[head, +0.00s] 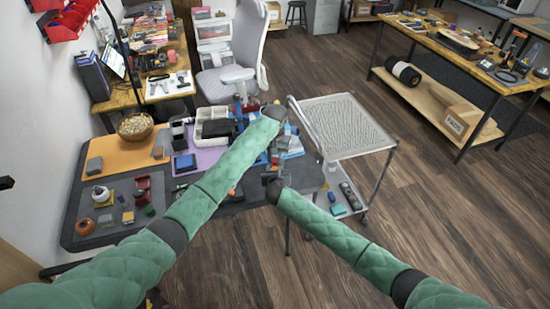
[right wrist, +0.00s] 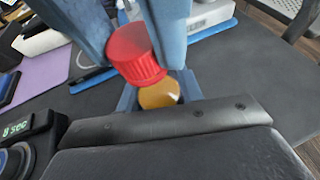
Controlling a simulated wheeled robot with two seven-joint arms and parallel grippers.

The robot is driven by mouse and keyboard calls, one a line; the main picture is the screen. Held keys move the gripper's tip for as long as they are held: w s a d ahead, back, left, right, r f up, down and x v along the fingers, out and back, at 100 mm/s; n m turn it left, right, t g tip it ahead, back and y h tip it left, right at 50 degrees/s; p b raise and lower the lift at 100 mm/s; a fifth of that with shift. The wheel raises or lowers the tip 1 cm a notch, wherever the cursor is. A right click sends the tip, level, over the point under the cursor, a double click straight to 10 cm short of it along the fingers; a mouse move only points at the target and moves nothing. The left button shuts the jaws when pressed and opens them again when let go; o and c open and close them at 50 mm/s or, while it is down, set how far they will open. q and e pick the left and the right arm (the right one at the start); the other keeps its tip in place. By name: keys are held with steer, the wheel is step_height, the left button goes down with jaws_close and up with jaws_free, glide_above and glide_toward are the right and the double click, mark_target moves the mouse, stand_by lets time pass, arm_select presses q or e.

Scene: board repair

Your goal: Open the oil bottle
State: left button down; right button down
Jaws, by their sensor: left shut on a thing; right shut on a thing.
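In the right wrist view the bottle's ribbed red cap (right wrist: 136,54) sits between the two blue fingers of my left gripper (right wrist: 137,42), which is shut on it. The cap is tilted in the picture. Just below it a round amber top of the oil bottle (right wrist: 159,95) shows between the fingers of my right gripper (right wrist: 158,84), shut on the bottle. The cap overlaps the amber part; I cannot tell whether they touch. In the head view the left gripper (head: 273,148) is above the right one (head: 273,182), near the dark table's right end. Most of the bottle is hidden.
The dark table (head: 110,238) holds an orange mat (head: 120,158), a grey tray with small parts and a white bin (head: 213,114). A wire-top cart (head: 345,122) stands close on the right. Wood floor is free beyond it.

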mark_target(275, 160)
arm_select(q)
steer(key=n, duration=0.5)
steer(key=shift+w+d+r, duration=0.1)
arm_select(e)
steer(key=shift+s+a+f, duration=0.1)
steer(key=shift+s+a, duration=0.05)
arm_select(q)
steer(key=n, duration=0.3)
steer(key=shift+n, duration=0.4)
steer(key=n, duration=0.5)
steer(key=shift+n, duration=1.1)
steer(key=shift+r, duration=1.15)
steer(key=shift+r, duration=1.95)
